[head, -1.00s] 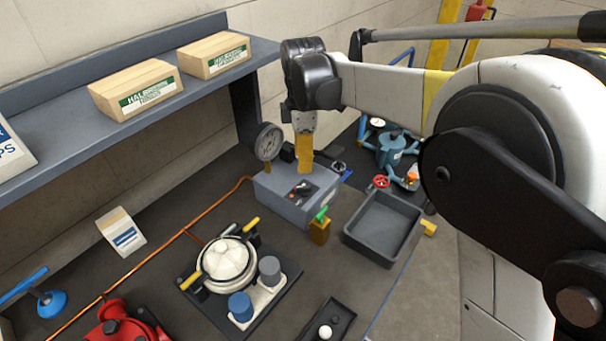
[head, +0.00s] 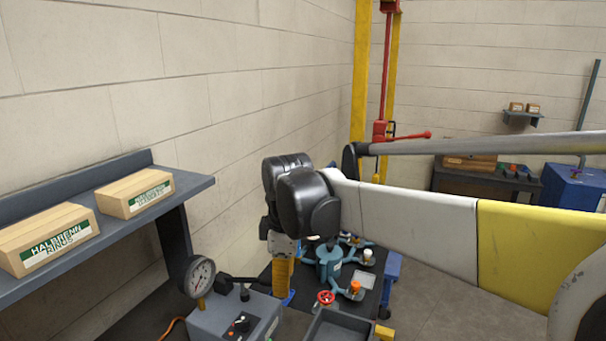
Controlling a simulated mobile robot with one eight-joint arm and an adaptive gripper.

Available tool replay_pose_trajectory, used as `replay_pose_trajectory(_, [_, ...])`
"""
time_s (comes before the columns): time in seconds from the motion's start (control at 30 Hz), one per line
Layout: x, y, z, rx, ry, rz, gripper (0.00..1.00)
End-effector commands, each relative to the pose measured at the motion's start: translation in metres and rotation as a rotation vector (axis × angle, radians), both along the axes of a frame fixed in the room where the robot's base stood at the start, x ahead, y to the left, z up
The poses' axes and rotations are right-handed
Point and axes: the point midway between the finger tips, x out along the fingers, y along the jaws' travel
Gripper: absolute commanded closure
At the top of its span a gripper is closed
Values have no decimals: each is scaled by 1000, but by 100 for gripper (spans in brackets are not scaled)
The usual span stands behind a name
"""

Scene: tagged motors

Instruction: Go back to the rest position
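My gripper (head: 281,288) hangs at the end of my arm in the head view, pointing down beside the grey gauge box. Its yellow end is seen from the side, so I cannot tell whether its fingers are apart. Nothing held shows clearly in it. The black wrist (head: 305,200) and the white and yellow arm link reach in from the right. No tagged motor can be made out in this view.
The grey box (head: 250,318) with a dial gauge (head: 198,277) stands close below the gripper. A teal fixture (head: 330,262) is just behind to the right. A shelf (head: 185,195) with cartons (head: 137,195) is on the left wall. Open floor (head: 450,315) lies right.

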Motion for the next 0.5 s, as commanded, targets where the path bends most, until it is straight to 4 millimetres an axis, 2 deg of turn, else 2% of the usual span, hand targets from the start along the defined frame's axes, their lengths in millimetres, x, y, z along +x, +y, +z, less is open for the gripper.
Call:
replay_pose_trajectory(0.03, [-12, -29, 0, 25, -26, -110, 68])
replay_pose_trajectory(0.2, [-52, -106, 0, 128, -118, -489, 68])
replay_pose_trajectory(0.4, [-112, -179, -25, 276, -222, -919, 68])
replay_pose_trajectory(0.5, [-139, -206, -45, 355, -269, -1108, 68])
